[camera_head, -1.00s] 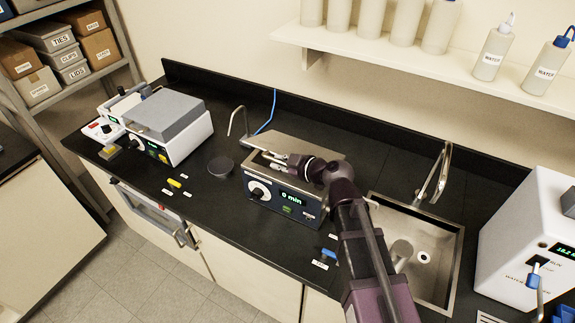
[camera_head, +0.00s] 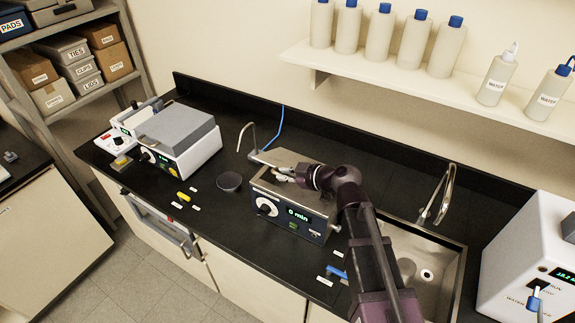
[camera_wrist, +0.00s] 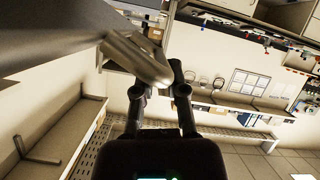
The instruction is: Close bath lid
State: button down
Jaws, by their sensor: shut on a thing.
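The bath (camera_head: 294,213) is a dark-fronted box with a white dial and a green display reading "0 min". It stands on the black counter left of the sink. Its metal lid (camera_head: 270,157) is raised at the back, and part of the opening shows in front of it. My gripper (camera_head: 280,174) is over the bath at the lid. In the wrist view, my gripper's fingers (camera_wrist: 160,88) are shut on the lid's rounded metal handle (camera_wrist: 138,60), with the grey lid panel (camera_wrist: 60,38) at upper left. The lid's exact angle is hard to tell.
A grey-topped white instrument (camera_head: 180,140) stands to the left. A dark round dish (camera_head: 229,182) is beside the bath. A thin bent metal tube (camera_head: 241,135) rises behind it. The sink (camera_head: 428,270) and tap (camera_head: 440,195) are to the right; bottles (camera_head: 445,50) line the shelf above.

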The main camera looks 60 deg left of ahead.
jog(key=w+d+r+m+h+p, duration=0.2)
jog(key=w+r+p, duration=0.1)
jog(key=r+p, duration=0.2)
jog(key=w+d+r+m+h+p, duration=0.2)
jog(key=r+p, duration=0.4)
jog(key=p, duration=0.4)
jog(key=shift+w+d+r+g+h, duration=0.2)
jog(key=shift+w+d+g+h, duration=0.25)
jog(key=shift+d, duration=0.1)
jog(key=shift+w+d+f+b+x, duration=0.1)
jog(key=shift+d+f+b+x, duration=0.25)
jog(key=shift+b+x, duration=1.6)
jog(key=shift+w+d+f+b+x, duration=0.1)
jog(key=shift+d+f+b+x, duration=0.25)
jog(key=shift+b+x, duration=1.55)
jog(key=shift+w+d+f+b+x, duration=0.1)
jog(key=shift+d+f+b+x, duration=0.25)
jog(key=shift+b+x, duration=1.6)
jog(key=shift+s+a+f+p, duration=0.25)
jog(key=shift+a+f+p, duration=0.15)
jog(key=shift+p, duration=0.2)
